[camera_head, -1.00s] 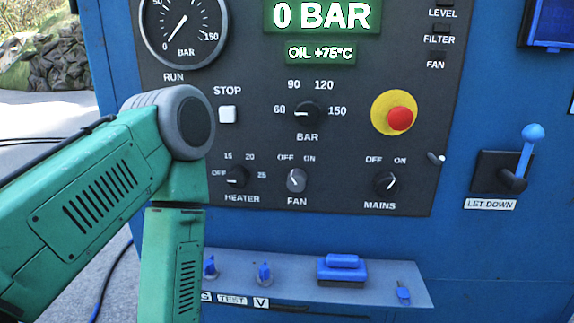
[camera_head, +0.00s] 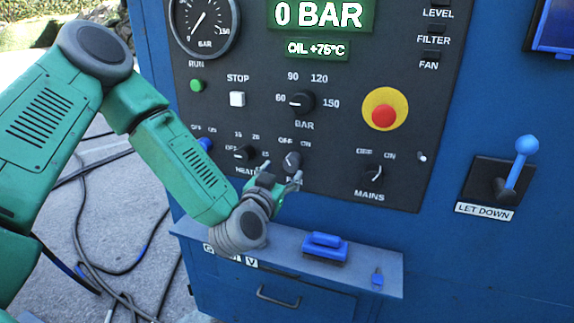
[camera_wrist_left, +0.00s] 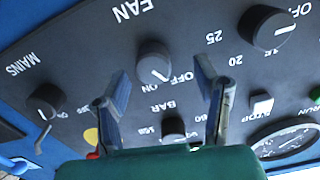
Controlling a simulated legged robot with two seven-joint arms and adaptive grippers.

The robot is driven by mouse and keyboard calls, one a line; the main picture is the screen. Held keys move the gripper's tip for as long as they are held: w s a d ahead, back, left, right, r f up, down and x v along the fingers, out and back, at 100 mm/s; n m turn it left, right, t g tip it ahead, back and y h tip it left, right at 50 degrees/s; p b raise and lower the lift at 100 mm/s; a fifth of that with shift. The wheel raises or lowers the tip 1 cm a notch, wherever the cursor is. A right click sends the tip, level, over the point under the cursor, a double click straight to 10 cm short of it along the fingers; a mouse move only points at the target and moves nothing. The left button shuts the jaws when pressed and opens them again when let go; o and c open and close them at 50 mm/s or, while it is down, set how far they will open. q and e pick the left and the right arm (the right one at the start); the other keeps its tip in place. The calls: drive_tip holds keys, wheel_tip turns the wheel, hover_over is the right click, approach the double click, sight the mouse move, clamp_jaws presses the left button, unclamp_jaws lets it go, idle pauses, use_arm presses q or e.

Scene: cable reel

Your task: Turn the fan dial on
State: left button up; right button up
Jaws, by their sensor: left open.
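The fan dial (camera_head: 291,160) is a dark round knob on the black control panel, below its OFF and ON marks. In the left wrist view the fan dial (camera_wrist_left: 154,62) shows upside down, and its white pointer line looks turned toward OFF. My left gripper (camera_head: 281,176) is open just in front of the dial, with part of the FAN label hidden behind it. In the left wrist view the two fingers of my left gripper (camera_wrist_left: 161,82) are spread with the dial between and beyond them. Contact cannot be told. My right gripper is not in view.
The heater dial (camera_head: 243,153) is close on the left, and the mains dial (camera_head: 372,175) is to the right. The BAR dial (camera_head: 301,103) and red emergency button (camera_head: 384,115) are above. A ledge (camera_head: 376,262) with a blue handle block (camera_head: 325,246) juts out below.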

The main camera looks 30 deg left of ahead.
sight(290, 166)
use_arm(q)
drive_tip(key=w, duration=0.1)
drive_tip(key=w+d, duration=0.1)
drive_tip(key=w, duration=0.1)
drive_tip(key=shift+w+d+r, duration=0.3)
drive_tip(key=shift+r, duration=0.05)
drive_tip(key=shift+w, duration=0.2)
drive_tip(key=shift+w+a+f, duration=0.15)
drive_tip(key=shift+a, duration=0.65)
drive_tip(key=shift+a+f, duration=0.2)
drive_tip(key=shift+a, duration=0.35)
drive_tip(key=shift+c, duration=0.4)
drive_tip(key=c, duration=0.7)
drive_tip(key=shift+w+d, duration=0.15)
drive_tip(key=shift+d, duration=0.2)
drive_tip(key=c, duration=0.4)
drive_tip(key=shift+o, duration=0.2)
drive_tip(key=shift+d+r, duration=0.25)
drive_tip(key=shift+d, duration=0.2)
drive_tip(key=shift+a, duration=0.4)
drive_tip(key=shift+d, duration=0.1)
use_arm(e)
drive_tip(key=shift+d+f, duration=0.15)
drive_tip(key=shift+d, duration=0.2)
